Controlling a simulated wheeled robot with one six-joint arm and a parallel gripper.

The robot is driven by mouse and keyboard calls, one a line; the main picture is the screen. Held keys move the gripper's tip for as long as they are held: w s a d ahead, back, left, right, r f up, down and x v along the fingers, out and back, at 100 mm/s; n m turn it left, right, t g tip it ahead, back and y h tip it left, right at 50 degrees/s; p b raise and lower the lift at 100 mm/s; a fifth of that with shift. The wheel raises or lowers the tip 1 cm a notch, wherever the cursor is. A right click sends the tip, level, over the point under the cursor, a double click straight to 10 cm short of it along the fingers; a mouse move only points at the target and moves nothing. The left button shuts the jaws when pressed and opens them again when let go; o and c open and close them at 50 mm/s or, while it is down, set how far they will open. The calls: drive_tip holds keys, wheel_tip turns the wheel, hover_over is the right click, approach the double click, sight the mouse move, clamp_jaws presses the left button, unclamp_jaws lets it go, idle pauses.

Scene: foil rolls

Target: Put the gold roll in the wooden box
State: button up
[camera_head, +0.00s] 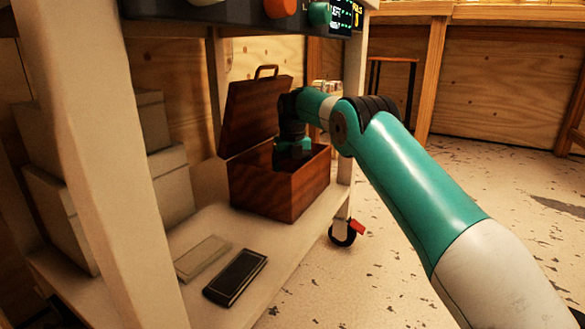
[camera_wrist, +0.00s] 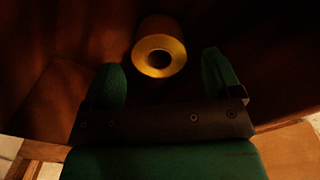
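The wooden box (camera_head: 262,193) stands on the lower shelf with its lid (camera_head: 250,113) raised at the back. My gripper (camera_head: 290,158) reaches down into the box opening, so its fingertips are hidden in the head view. In the wrist view the gold roll (camera_wrist: 160,56) lies inside the dark box, with its ring-shaped end facing the camera. My gripper's two green fingers (camera_wrist: 165,78) are spread wide, one on each side of the roll's near end. They appear clear of the roll, and nothing is between them. The roll does not show in the head view.
A dark flat device (camera_head: 235,278) and a pale flat slab (camera_head: 202,258) lie on the shelf (camera_head: 200,306) in front of the box. Pale boxes (camera_head: 60,215) are stacked at the left. The upper deck and a white post (camera_head: 95,150) bound the shelf.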

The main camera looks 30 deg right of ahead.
wheel_tip(320, 180, up, 9)
drive_tip(key=p, duration=0.3)
drive_tip(key=shift+f, duration=0.15)
drive_tip(key=shift+s, duration=0.1)
idle(1.2)
